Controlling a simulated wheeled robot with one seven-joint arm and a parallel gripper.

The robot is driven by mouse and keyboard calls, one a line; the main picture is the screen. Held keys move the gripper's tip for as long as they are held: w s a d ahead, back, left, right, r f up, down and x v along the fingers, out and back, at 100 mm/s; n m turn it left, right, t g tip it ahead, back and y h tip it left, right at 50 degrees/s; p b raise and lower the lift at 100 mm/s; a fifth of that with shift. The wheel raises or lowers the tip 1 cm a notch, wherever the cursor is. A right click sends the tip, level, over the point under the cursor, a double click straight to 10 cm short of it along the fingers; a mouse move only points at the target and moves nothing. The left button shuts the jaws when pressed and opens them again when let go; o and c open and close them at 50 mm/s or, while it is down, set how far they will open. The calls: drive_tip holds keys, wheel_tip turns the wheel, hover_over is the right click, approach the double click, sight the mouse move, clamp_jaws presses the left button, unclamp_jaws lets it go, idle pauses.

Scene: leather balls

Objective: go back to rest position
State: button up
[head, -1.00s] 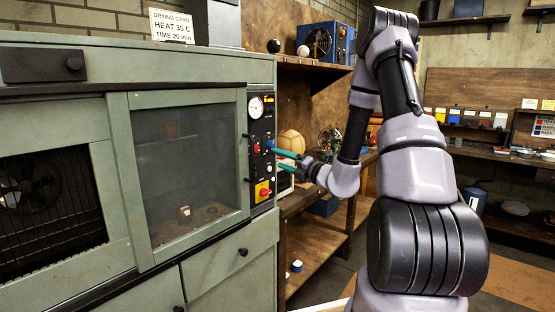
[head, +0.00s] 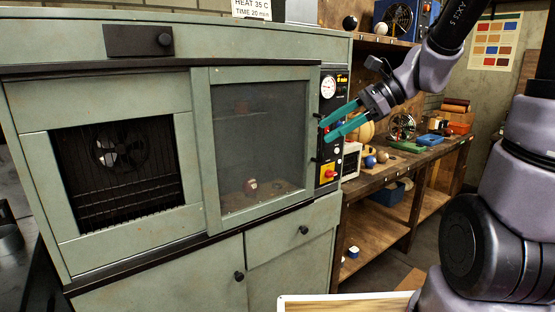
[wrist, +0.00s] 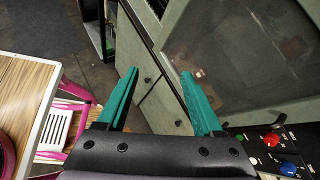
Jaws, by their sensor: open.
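My gripper (head: 340,122) has two teal fingers. In the head view it is in front of the control panel at the right end of the green drying cabinet (head: 262,248). The fingers are apart with nothing between them. The wrist view also shows the gripper (wrist: 158,72) open and empty, with the floor and the cabinet front beyond the fingers. I cannot tell whether a finger touches the panel. My arm reaches in from the right of the head view.
The control panel (head: 328,150) carries a gauge and coloured knobs. A ball (head: 251,185) shows behind the cabinet's glass door. A wooden bench (head: 400,165) with several balls and trays stands to the right. A wooden table (wrist: 28,100) and a pink-framed stool (wrist: 58,127) lie left in the wrist view.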

drive_tip(key=s+d+r+n+t+h, duration=0.2)
drive_tip(key=s+d+r+n+h, duration=0.1)
drive_tip(key=d+n, duration=0.3)
drive_tip(key=s+d+r+n+t+h, duration=0.3)
drive_tip(key=s+d+n+h, duration=0.2)
drive_tip(key=d+n, duration=0.1)
drive_tip(key=shift+r+h, duration=0.3)
drive_tip(key=shift+h, duration=0.1)
drive_tip(key=shift+s, duration=0.1)
idle(0.8)
